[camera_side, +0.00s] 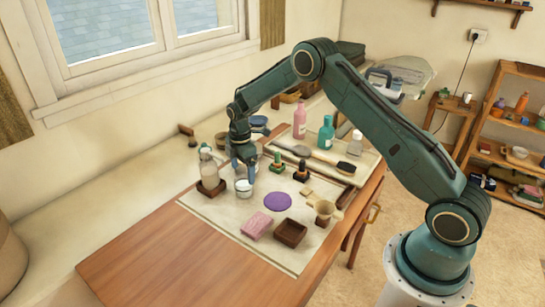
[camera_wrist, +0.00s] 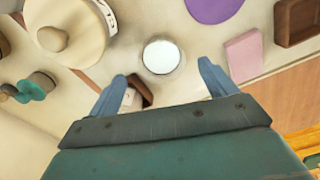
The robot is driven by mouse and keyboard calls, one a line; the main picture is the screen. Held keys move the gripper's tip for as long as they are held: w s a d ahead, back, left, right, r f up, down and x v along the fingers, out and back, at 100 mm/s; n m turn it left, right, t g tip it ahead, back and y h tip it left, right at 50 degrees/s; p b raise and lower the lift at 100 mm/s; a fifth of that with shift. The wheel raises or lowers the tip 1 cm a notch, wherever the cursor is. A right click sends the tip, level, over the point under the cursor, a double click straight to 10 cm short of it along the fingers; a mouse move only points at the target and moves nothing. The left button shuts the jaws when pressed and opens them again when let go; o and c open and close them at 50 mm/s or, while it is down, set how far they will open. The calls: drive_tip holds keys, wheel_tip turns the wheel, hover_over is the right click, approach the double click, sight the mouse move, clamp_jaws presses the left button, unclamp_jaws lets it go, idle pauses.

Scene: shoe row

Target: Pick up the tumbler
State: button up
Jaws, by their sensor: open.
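The tumbler (camera_side: 243,188) is a small clear cup, pale inside, standing on the light mat. In the wrist view it shows from above as a whitish disc with a clear rim (camera_wrist: 161,57), a little beyond the fingertips and near the middle of the gap. My gripper (camera_side: 245,157) points down just above the tumbler, and its fingers partly cover the view from the side. In the wrist view my gripper (camera_wrist: 162,80) has its two blue fingers wide apart with nothing held between them. I cannot tell the exact height of the fingertips over the rim.
A bottle (camera_side: 208,168) in a wooden holder stands close left of the tumbler. A purple disc (camera_side: 278,201), a pink block (camera_side: 257,225) and a brown box (camera_side: 290,233) lie to the right. The table's front left (camera_side: 150,262) is bare.

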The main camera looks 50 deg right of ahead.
sight(243, 180)
drive_tip(key=shift+s+a+f, duration=0.1)
drive_tip(key=shift+f, duration=2.5)
drive_tip(key=c, duration=1.2)
drive_tip(key=shift+o, duration=0.2)
drive_tip(key=shift+r, duration=0.25)
wheel_tip(243, 180, up, 20)
drive_tip(key=shift+f, duration=0.15)
